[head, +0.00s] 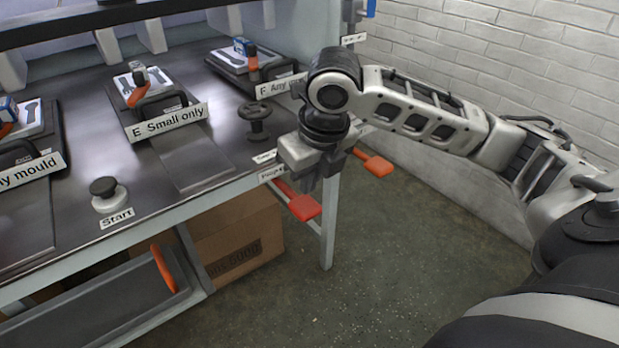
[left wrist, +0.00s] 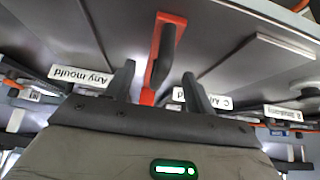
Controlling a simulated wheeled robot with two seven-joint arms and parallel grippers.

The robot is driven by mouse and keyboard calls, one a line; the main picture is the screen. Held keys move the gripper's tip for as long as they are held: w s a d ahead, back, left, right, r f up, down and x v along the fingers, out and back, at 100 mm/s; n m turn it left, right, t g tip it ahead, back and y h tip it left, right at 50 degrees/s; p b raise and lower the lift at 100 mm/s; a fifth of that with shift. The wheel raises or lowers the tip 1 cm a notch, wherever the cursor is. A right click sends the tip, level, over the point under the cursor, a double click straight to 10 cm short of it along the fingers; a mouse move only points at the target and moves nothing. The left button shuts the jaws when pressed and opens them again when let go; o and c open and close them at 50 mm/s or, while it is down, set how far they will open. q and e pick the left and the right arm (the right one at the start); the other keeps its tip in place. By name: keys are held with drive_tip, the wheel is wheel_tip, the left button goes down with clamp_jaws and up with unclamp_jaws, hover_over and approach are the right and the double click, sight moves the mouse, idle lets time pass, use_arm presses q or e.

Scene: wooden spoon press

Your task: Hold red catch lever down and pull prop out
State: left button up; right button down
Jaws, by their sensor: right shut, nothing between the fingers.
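The red catch lever (head: 305,208) sticks out from the front right corner of the bench in the head view. My right gripper (head: 308,183) is shut and empty, pointing down just above the lever; I cannot tell whether it touches it. In the left wrist view my left gripper (left wrist: 158,85) is open. A red-orange piece with a dark grip (left wrist: 165,50) shows between and beyond its fingers, with gaps on both sides. My left gripper is outside the head view. I cannot identify the prop with certainty; a slanted orange bar (head: 163,268) shows below the bench top.
An orange lever (head: 378,165) juts out right of my right gripper. The bench (head: 190,165) carries several mould stations, a black handwheel (head: 255,112) and a start button (head: 103,188). A cardboard box (head: 240,235) sits underneath. The floor (head: 390,260) in front is clear.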

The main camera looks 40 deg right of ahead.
use_arm(q)
drive_tip(key=v, duration=0.7)
idle(0.5)
drive_tip(key=shift+d, duration=0.1)
